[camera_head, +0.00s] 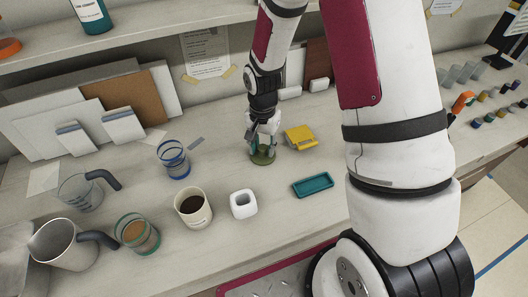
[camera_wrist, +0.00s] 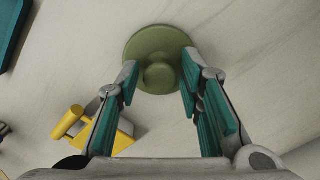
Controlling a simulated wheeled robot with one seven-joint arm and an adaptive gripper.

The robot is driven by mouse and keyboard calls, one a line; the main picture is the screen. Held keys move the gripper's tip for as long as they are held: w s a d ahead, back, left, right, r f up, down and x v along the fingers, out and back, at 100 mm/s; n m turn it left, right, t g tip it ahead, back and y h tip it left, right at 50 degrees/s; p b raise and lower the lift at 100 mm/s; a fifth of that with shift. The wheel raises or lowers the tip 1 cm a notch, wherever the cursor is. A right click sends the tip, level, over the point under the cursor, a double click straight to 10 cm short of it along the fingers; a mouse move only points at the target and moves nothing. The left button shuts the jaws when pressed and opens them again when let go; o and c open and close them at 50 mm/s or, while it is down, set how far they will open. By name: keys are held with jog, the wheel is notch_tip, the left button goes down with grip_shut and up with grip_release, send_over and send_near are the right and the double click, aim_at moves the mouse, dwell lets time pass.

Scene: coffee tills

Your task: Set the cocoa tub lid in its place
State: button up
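The lid is an olive-green disc with a round knob. In the wrist view the lid (camera_wrist: 150,45) lies flat on the pale counter, knob towards me. My gripper (camera_wrist: 159,82) is open, its teal-padded fingers on either side of the knob with gaps showing. In the head view my gripper (camera_head: 264,141) points down over the lid (camera_head: 262,158) and partly hides it. A clear tub with a green band and brown contents (camera_head: 137,234) stands at the front left without a cover; I cannot tell for certain that it is the cocoa tub.
A yellow object (camera_head: 300,137) sits close right of my gripper. A teal tray (camera_head: 313,185), white square pot (camera_head: 243,204), cup of dark liquid (camera_head: 193,208), blue-banded glass (camera_head: 173,160) and jugs (camera_head: 80,192) stand around. Leaning boards (camera_head: 60,125) line the back.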

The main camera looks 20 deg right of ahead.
aim_at(263, 147)
grip_shut()
jog(key=shift+r, duration=0.1)
jog(key=shift+r+p, duration=0.75)
jog(key=shift+r, duration=0.85)
jog(key=s+a+r+n, duration=0.2)
jog(key=s+a+r, duration=0.2)
jog(key=a, duration=0.3)
jog(key=s+a+r+n, duration=0.2)
jog(key=s+a+r, duration=0.2)
jog(key=a, duration=0.4)
jog(key=s+a+r+n, duration=0.2)
jog(key=s+a+r, duration=0.2)
jog(key=a, duration=0.3)
jog(key=shift+s+a+r+n, duration=0.2)
jog(key=shift+s+a+n, duration=0.1)
jog(key=shift+s, duration=0.1)
